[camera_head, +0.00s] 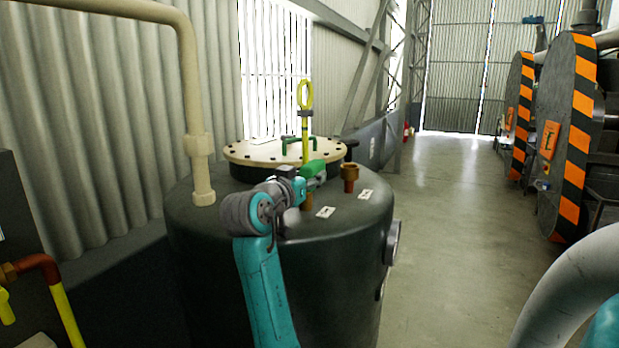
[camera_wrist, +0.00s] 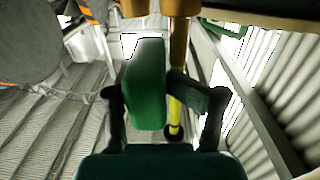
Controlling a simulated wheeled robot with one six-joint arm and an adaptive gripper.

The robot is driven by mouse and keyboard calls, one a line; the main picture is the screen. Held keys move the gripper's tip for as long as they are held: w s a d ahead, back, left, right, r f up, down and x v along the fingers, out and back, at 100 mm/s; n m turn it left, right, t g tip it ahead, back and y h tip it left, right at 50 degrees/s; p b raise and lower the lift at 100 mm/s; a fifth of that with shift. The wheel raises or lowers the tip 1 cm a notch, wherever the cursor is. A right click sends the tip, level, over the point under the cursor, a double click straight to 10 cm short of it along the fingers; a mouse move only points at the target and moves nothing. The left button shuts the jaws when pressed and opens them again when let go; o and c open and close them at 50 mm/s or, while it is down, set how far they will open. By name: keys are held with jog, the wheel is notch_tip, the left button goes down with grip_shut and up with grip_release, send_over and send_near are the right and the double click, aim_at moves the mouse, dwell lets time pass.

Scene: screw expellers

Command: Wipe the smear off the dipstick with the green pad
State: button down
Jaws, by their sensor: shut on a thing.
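The yellow dipstick (camera_head: 305,137) stands upright with a ring handle at its top and a dark band just under the ring. My gripper (camera_head: 304,184) is shut on the green pad (camera_head: 313,169), low beside the dipstick. In the wrist view the pad (camera_wrist: 147,86) sits between the fingers of my gripper (camera_wrist: 163,105), and the dipstick (camera_wrist: 176,110) runs right next to it. I cannot tell whether pad and dipstick touch. I cannot make out the smear.
A dark tank (camera_head: 335,255) stands under my gripper, with a cream bolted lid (camera_head: 247,153) behind. A brown fitting (camera_head: 349,178) stands to the right, and a beige pipe (camera_head: 197,125) rises at left. The floor (camera_head: 450,205) at right is clear.

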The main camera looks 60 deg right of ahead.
jog(key=shift+w, duration=0.2)
jog(key=shift+d, duration=2)
jog(key=shift+a, duration=0.1)
jog(key=shift+s+a, duration=0.2)
jog(key=shift+a, duration=1.75)
jog(key=shift+s, duration=0.1)
jog(key=shift+s+d, duration=0.15)
jog(key=shift+s, duration=1.35)
jog(key=shift+s+d, duration=0.1)
jog(key=shift+s, duration=1.35)
